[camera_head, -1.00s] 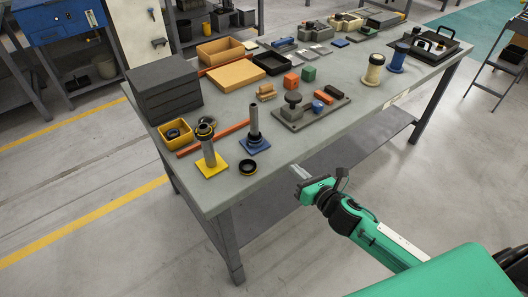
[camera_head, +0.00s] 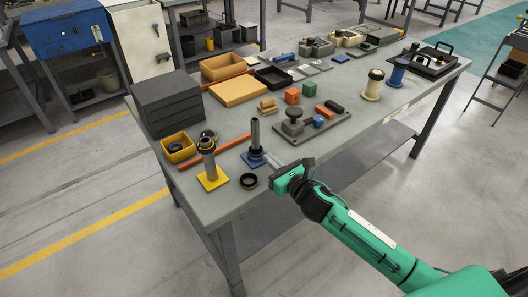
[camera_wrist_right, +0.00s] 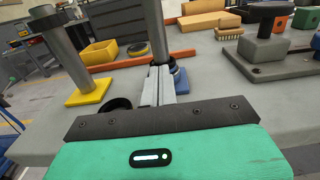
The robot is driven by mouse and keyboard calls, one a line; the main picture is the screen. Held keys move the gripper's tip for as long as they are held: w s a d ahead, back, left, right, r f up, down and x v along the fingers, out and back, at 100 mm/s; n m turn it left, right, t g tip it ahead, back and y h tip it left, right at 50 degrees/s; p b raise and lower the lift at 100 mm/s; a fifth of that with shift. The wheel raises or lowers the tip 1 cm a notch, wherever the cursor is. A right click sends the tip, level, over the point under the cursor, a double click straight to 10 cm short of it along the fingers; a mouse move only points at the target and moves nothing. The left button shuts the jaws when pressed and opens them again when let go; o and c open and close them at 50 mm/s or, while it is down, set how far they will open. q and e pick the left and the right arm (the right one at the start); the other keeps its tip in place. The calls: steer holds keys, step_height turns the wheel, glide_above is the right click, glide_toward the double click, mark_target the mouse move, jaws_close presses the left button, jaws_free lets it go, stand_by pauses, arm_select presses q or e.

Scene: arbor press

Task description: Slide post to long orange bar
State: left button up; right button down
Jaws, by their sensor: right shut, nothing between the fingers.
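A grey post (camera_head: 255,132) stands upright on a blue square base (camera_head: 252,162); it also shows in the right wrist view (camera_wrist_right: 153,28). A second grey post (camera_head: 208,163), with a dark ring near its top, stands on a yellow base (camera_head: 212,182) to its left. The long orange bar (camera_head: 228,145) lies flat behind both posts; in the right wrist view (camera_wrist_right: 120,64) it passes behind the blue-based post. My right gripper (camera_head: 270,158) is shut and empty at the near right side of the blue base. I cannot tell whether its tips touch it. My left gripper is not in view.
A dark ring (camera_head: 249,181) lies on the bench in front of the posts. A grey fixture plate (camera_head: 318,126) with a knobbed block stands to the right. The bench's front edge is close.

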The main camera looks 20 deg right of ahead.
mark_target(258, 148)
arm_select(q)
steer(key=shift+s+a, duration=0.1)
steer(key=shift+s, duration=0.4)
arm_select(e)
steer(key=shift+x, duration=1.9)
steer(key=x, duration=0.4)
steer(key=shift+w, duration=0.15)
steer(key=shift+w+a, duration=0.15)
steer(key=shift+w, duration=0.3)
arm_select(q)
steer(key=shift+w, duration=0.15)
arm_select(e)
steer(key=shift+f, duration=0.1)
